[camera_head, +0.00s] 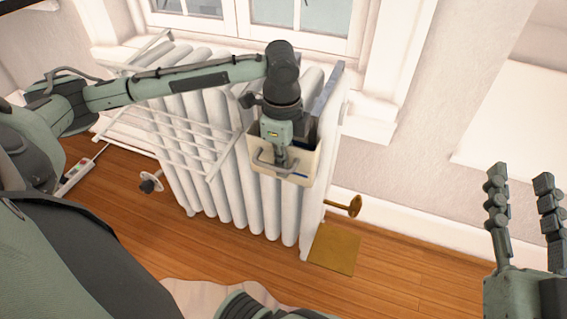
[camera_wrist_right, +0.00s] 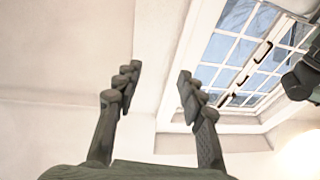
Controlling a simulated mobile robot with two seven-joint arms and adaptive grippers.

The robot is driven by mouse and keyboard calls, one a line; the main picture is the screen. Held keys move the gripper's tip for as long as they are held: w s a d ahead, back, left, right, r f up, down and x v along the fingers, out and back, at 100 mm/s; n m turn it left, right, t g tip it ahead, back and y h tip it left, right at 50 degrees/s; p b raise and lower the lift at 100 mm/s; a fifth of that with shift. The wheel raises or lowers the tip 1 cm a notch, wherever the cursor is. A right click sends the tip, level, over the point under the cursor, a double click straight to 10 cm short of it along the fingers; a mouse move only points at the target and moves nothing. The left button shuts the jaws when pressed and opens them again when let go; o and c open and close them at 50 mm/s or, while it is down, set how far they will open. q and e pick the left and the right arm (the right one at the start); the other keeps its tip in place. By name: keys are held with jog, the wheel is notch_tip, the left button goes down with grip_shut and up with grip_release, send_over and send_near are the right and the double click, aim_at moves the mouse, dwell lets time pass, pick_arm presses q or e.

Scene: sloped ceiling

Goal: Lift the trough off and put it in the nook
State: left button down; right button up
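The trough (camera_head: 298,171) is a cream box with a grey handle on its front. It hangs at the right part of the white radiator (camera_head: 205,115), under the window. My left gripper (camera_head: 280,160) points down at the trough's front, at the handle. Its fingers are mostly hidden, so I cannot tell whether they are closed on it. My right gripper (camera_head: 520,180) is raised at the right of the head view, open and empty. Its spread fingers also show in the right wrist view (camera_wrist_right: 157,80). A pale recessed panel (camera_head: 515,110) in the right wall may be the nook; I cannot be sure.
A white drying rack (camera_head: 185,140) hangs on the radiator's left. Brass (camera_head: 345,206) and grey (camera_head: 150,182) valves stick out low down. A yellow mat (camera_head: 334,249) lies on the wooden floor. A power strip (camera_head: 75,174) lies at left. The floor at right is clear.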

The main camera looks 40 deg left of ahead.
aim_at(304, 156)
jog(key=shift+f, duration=0.15)
